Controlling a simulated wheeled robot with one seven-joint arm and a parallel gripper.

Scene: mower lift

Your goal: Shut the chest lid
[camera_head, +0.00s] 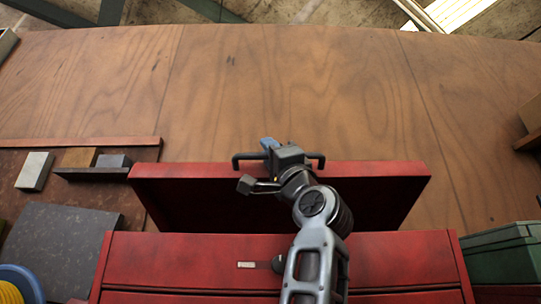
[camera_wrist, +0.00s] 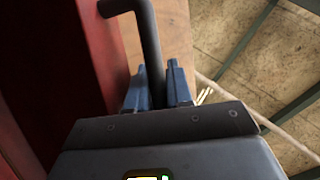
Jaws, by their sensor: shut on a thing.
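The red chest (camera_head: 180,262) stands at the bottom middle of the head view. Its red lid (camera_head: 390,185) is raised, with its top edge away from the chest body. A dark bar handle (camera_head: 240,157) runs along the lid's far edge; it also shows in the wrist view (camera_wrist: 150,40). My gripper (camera_head: 268,145) is at the middle of this handle. In the wrist view my blue fingertips (camera_wrist: 157,88) are shut on the handle, beside the red lid face (camera_wrist: 75,60). My arm hides part of the lid and the chest front.
A wooden table (camera_head: 290,90) lies behind the chest, mostly clear. At left are small blocks (camera_head: 35,170), a dark stone slab (camera_head: 55,245) and a blue-yellow spool (camera_head: 20,285). A green box (camera_head: 500,253) stands close at right.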

